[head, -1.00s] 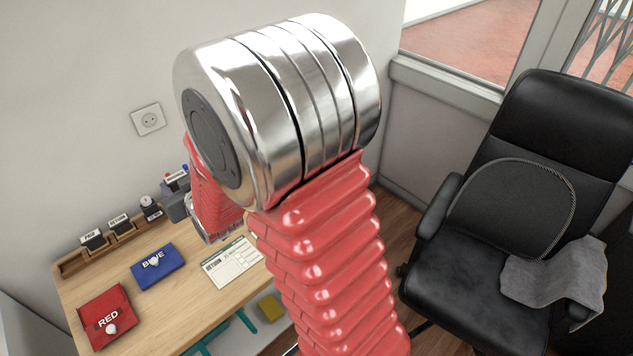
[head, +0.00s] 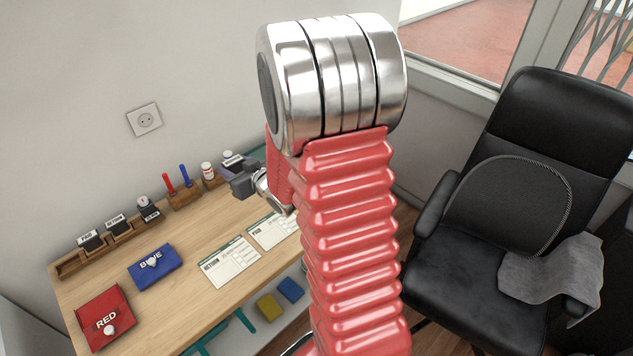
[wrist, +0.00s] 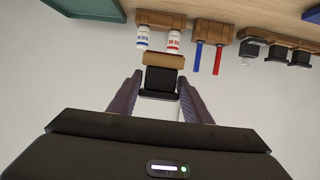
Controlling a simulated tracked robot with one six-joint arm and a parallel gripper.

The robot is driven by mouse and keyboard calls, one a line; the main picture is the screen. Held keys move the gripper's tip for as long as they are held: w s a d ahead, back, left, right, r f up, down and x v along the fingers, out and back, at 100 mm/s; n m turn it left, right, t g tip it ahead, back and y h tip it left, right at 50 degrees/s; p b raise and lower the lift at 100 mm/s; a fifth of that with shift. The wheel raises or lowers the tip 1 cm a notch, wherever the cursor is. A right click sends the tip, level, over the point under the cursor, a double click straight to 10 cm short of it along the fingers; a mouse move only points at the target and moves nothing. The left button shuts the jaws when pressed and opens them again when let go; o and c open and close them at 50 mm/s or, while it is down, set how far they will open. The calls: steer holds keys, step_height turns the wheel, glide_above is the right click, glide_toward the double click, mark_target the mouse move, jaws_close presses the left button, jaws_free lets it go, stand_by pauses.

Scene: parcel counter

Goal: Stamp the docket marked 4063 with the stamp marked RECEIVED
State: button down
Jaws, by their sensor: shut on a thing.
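My gripper (head: 240,180) is above the back right part of the counter, partly hidden by my arm. In the wrist view my gripper (wrist: 160,84) is shut on a black stamp (wrist: 160,79) with a tan bar at its far end. The held stamp shows a white label in the head view (head: 233,159), too small to read. Two dockets lie flat on the counter: one headed RETURN (head: 230,262), and one headed PAID (head: 270,231), partly hidden by my arm. Their numbers are not legible. The held stamp is up and behind the dockets, clear of them.
A wooden rack (head: 68,268) holds stamps labelled PAID (head: 90,240) and RETURN (head: 117,224), plus a third (head: 147,209). A red pad (head: 107,318) and blue pad (head: 153,266) are closed. Pens (head: 168,183) and ink bottles (head: 208,171) stand at the back wall. A chair (head: 500,220) is right.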

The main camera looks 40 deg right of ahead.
steer(key=s+d+f, duration=0.3)
steer(key=s+d, duration=0.4)
steer(key=d, duration=0.1)
steer(key=s+d+f, duration=0.3)
steer(key=s+d, duration=0.4)
steer(key=shift+s+d+n+y, duration=0.2)
steer(key=shift+d+n+y, duration=0.1)
steer(key=shift+d, duration=0.1)
steer(key=shift+f, duration=0.2)
steer(key=shift+f, duration=2.6)
steer(key=shift+s+f, duration=0.1)
steer(key=shift+f, duration=0.2)
step_height(320, 180, up, 6)
stand_by(0.4)
